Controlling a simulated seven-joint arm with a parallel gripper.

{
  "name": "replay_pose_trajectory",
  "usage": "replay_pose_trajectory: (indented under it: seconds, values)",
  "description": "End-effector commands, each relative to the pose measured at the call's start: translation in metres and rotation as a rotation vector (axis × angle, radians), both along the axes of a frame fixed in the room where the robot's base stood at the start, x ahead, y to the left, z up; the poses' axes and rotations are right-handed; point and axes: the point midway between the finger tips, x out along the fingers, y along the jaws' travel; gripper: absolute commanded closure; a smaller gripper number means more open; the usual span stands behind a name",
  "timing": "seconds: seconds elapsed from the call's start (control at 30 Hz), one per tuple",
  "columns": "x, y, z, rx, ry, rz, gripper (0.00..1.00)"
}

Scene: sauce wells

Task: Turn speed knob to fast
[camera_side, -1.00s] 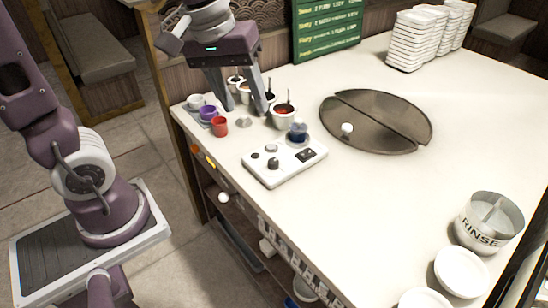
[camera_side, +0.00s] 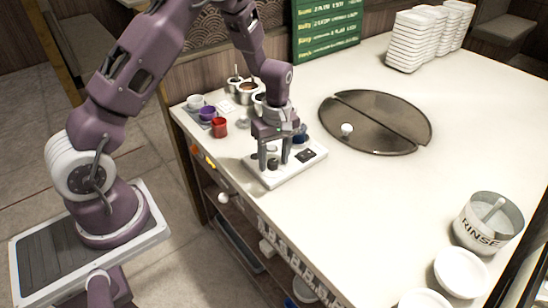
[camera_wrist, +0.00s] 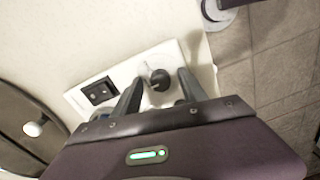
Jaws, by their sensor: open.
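A white control panel (camera_side: 291,175) lies on the counter near its front left edge. Its dark round knob (camera_side: 272,163) stands near the panel's front left part. In the wrist view the knob (camera_wrist: 159,79) shows a pale mark on top and sits between the fingertips. My gripper (camera_side: 273,161) points down over the panel with its fingers apart, one on either side of the knob. In the wrist view my gripper (camera_wrist: 160,77) is open, and I cannot tell whether a finger touches the knob. A black rocker switch (camera_wrist: 100,91) is on the panel beside one finger. The speed labels are not readable.
A red cup (camera_side: 219,128) and a purple cup (camera_side: 207,113) stand left of the panel. Sauce pots (camera_side: 246,90) stand behind. A round dark griddle (camera_side: 390,128) is to the right. A rinse container (camera_side: 488,222) stands at the right. The middle counter is clear.

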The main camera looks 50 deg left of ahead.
Motion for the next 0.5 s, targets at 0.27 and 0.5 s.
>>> replay_pose_trajectory:
  seconds: [0.27, 0.5]
  values:
    - [0.0001, -0.0002, 0.0005, 0.0, -0.001, -0.001, 0.74]
    - [0.0001, -0.0002, 0.0008, 0.0, -0.001, -0.002, 1.0]
